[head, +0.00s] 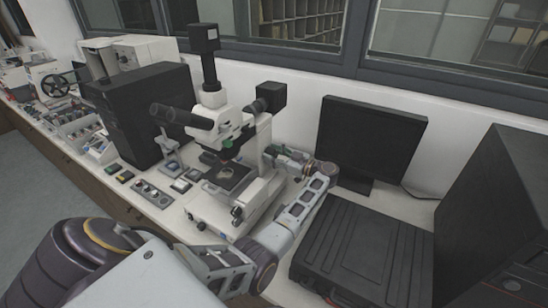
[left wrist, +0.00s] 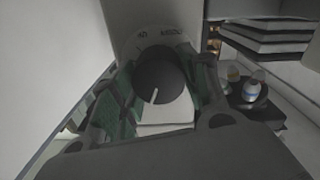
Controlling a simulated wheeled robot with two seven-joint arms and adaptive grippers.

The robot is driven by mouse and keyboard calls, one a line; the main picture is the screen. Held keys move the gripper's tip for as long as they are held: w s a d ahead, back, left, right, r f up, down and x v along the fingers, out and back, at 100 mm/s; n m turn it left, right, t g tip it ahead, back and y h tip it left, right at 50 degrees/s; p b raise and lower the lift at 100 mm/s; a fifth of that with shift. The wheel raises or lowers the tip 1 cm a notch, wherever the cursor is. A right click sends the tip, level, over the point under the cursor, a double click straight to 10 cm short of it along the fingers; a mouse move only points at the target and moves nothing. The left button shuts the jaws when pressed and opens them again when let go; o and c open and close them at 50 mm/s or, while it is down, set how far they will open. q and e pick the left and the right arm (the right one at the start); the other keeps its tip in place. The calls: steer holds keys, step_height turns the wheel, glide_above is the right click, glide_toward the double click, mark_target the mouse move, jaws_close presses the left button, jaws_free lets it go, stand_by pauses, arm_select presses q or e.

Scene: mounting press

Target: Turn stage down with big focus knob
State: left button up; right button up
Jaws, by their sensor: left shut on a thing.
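The white microscope (head: 258,140) stands on the bench with its black stage (head: 228,174) under the objectives. A dark focus knob (head: 237,213) shows low on its near side. My left gripper (head: 278,152) is at the right side of the microscope's column, partly hidden behind it. In the left wrist view, a dark round knob (left wrist: 160,82) with a white line sits between my green finger pads, and the gripper is shut on it. The frames do not make clear which knob this is. My right gripper is not in view.
A black monitor (head: 370,140) and a black case (head: 365,250) stand close on the right of my arm. A tall black box (head: 145,112) is left of the microscope. Small control boxes (head: 152,193) lie on the front of the bench. The wall is close behind.

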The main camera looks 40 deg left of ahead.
arm_select(q)
steer(key=shift+f+n+b, duration=0.15)
steer(key=shift+n+b, duration=0.65)
steer(key=shift+n, duration=0.5)
steer(key=o, duration=1)
steer(key=shift+d, duration=0.1)
steer(key=shift+w+d, duration=0.15)
steer(key=shift+d, duration=1.7)
steer(key=shift+w+d, duration=0.15)
steer(key=shift+d, duration=1.7)
